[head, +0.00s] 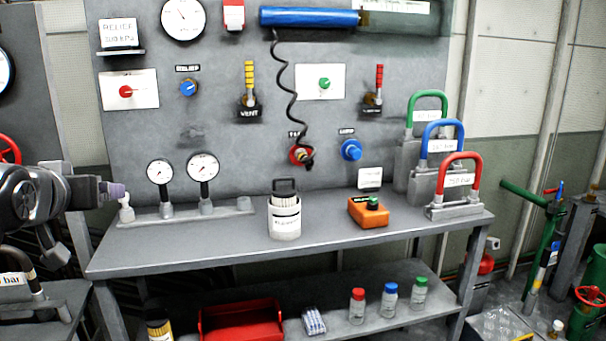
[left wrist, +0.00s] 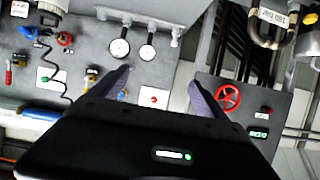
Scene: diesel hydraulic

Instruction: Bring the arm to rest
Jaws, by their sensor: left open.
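My left gripper (head: 113,190) reaches in from the left edge in the head view, beside the left end of the workbench and near the end of the gauge manifold (head: 185,212). In the left wrist view its two purple fingers stand wide apart (left wrist: 159,88), with nothing between them; the panel's gauges and a red knob show beyond. I cannot tell from the head view whether it touches the manifold's end. My right gripper is in neither view.
The workbench (head: 230,250) carries a labelled canister (head: 285,215), an orange box (head: 367,213) and weights with green, blue and red handles (head: 458,185). A grey panel (head: 225,120) stands behind. A red handwheel (left wrist: 228,96) shows in the left wrist view. Green pipework (head: 545,235) stands at right.

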